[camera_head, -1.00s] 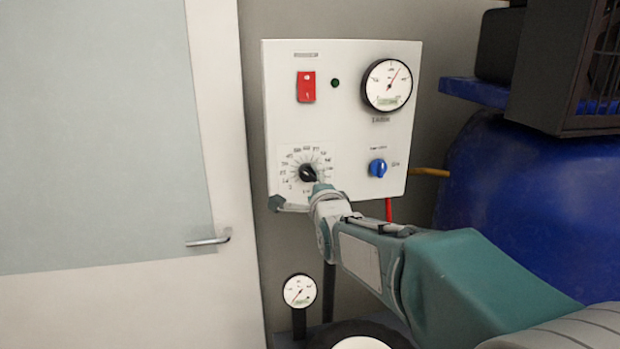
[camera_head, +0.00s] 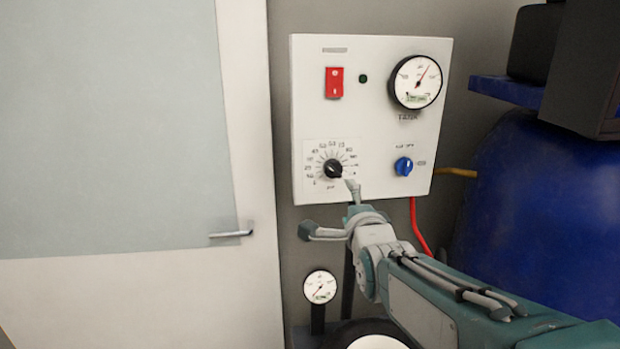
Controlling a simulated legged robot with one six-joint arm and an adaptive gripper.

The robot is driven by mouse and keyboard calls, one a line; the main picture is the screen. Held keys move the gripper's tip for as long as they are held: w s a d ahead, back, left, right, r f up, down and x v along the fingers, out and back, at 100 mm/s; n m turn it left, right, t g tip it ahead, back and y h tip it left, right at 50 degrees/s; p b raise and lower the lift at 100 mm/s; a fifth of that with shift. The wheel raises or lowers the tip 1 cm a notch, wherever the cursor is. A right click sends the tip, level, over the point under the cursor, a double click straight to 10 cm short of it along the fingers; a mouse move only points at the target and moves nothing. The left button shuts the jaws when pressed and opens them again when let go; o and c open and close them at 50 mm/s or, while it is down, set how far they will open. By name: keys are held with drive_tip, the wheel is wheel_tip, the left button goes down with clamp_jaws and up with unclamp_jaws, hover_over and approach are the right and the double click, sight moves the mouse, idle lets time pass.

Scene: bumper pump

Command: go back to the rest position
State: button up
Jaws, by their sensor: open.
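My gripper (camera_head: 329,208) is open and empty in front of the lower left part of the white control panel (camera_head: 308,112). One finger points up near the black dial knob (camera_head: 334,168), just below and right of it, and the other sticks out to the left below the panel's bottom edge. I cannot tell whether the upper finger touches the panel. My arm reaches in from the lower right.
The panel carries a red switch (camera_head: 334,82), a dark green lamp (camera_head: 363,78), a round gauge (camera_head: 416,82) and a blue knob (camera_head: 404,166). A small gauge (camera_head: 319,287) stands below. A blue tank (camera_head: 535,200) is at right, a door (camera_head: 120,290) at left.

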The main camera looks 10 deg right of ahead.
drive_tip(key=s+f+n+g, duration=0.6)
drive_tip(key=s+n, duration=0.3)
drive_tip(key=s, duration=0.3)
drive_tip(key=s+f+n+g, duration=0.5)
drive_tip(key=s+f+n, duration=0.2)
drive_tip(key=s, duration=0.6)
drive_tip(key=shift+n+g, duration=0.4)
drive_tip(key=shift+n, duration=0.8)
drive_tip(key=shift+a, duration=0.1)
drive_tip(key=shift+c, duration=0.3)
